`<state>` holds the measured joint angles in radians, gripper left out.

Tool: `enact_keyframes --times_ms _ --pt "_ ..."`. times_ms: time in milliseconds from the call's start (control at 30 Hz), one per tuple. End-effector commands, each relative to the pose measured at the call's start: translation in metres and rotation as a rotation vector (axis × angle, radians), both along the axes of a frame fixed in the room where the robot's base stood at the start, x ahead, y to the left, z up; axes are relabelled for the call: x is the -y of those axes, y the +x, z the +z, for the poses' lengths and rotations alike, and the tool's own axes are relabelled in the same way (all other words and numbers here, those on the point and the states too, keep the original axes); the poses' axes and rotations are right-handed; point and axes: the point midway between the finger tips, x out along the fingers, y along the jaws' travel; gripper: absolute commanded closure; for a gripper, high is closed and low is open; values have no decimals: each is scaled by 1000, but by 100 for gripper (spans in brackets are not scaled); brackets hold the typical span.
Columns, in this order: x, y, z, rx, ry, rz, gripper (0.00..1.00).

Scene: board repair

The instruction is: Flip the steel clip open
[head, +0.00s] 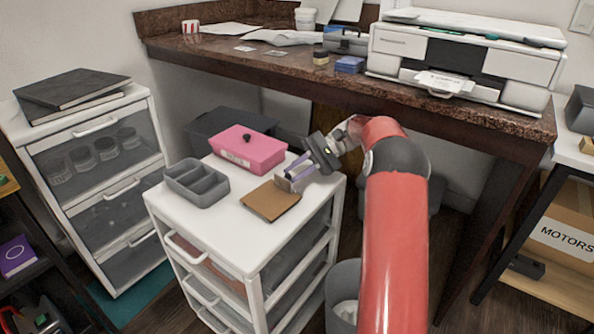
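A small brown board (268,202) lies flat on top of the white drawer unit, near its right side. A small pale grey piece (284,184) shows at the board's upper right edge. It may be the steel clip, but it is too small and too close to my fingers to be sure. My gripper (291,177) reaches in from the right, with its fingertips at that edge of the board. I cannot tell whether the fingers touch the piece, or whether they are open or shut.
A pink box (248,150) stands behind the board, and a grey divided tray (196,184) stands to its left. The white drawer unit (238,238) has free top space in front of them. A dark-topped desk (290,72) with a printer (465,60) stands behind.

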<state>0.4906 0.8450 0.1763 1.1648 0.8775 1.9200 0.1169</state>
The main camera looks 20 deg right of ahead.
Motion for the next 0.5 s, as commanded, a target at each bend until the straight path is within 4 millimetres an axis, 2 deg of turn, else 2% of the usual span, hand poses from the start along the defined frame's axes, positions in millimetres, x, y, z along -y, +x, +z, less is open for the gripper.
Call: enact_keyframes --times_ms 33,167,500 --pt "0 0 -1 -1 0 1 76" --pt "0 0 -1 -1 -1 0 61" --pt "-1 0 2 11 -18 0 61"
